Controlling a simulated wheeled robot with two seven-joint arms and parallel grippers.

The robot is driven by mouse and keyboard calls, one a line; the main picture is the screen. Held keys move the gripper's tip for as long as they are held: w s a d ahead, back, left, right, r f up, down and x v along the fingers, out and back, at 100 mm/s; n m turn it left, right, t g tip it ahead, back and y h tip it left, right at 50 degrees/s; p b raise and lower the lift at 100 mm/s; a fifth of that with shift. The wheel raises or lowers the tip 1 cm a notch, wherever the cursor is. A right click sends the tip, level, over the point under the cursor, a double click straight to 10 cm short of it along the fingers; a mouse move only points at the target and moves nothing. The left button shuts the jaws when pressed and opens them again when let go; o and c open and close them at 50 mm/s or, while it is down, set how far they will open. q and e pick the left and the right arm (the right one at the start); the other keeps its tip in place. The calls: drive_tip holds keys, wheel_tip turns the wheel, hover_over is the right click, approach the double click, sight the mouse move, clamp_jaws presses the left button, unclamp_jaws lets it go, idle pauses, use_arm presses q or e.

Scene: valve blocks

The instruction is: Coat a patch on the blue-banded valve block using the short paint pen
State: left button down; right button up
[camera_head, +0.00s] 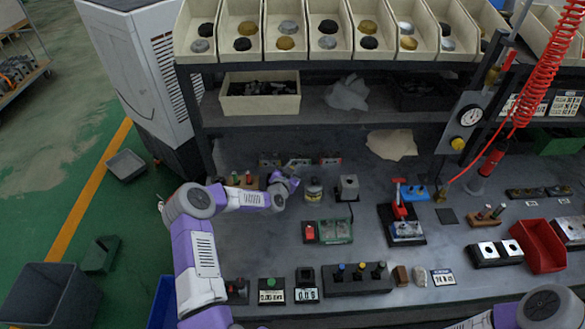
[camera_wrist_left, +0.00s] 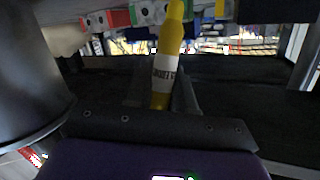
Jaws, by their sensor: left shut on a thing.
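My left gripper (camera_head: 292,178) is over the back left of the bench, near a row of small blocks (camera_head: 269,160). In the left wrist view the gripper (camera_wrist_left: 163,92) is shut on a yellow pen (camera_wrist_left: 168,58) with a white printed label; the pen points away from the jaws. I cannot read the label for sure. My right gripper is out of view.
A holder with red and green items (camera_head: 238,181) stands left of my gripper. A jar (camera_head: 314,189) and a grey block (camera_head: 348,187) are to its right. The shelf (camera_head: 330,119) overhangs the bench's back. Bare bench (camera_head: 262,238) lies in front.

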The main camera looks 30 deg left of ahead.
use_arm(q)
wheel_tip(320, 180, up, 7)
drive_tip(key=p, duration=0.3)
drive_tip(key=shift+f, duration=0.2)
drive_tip(key=shift+d, duration=0.1)
idle(0.7)
drive_tip(key=s+d+r, duration=0.4)
drive_tip(key=d, duration=0.2)
drive_tip(key=s+d+r+m+h, duration=0.1)
drive_tip(key=s+d+r, duration=0.3)
drive_tip(key=d, duration=0.3)
drive_tip(key=s+d+r+h+b, duration=0.1)
drive_tip(key=s+d+r, duration=0.3)
drive_tip(key=d, duration=0.3)
drive_tip(key=shift+s+d+r+m, duration=0.15)
drive_tip(key=shift+d+r+m, duration=0.1)
drive_tip(key=shift+r+m, duration=0.15)
drive_tip(key=shift+f, duration=0.1)
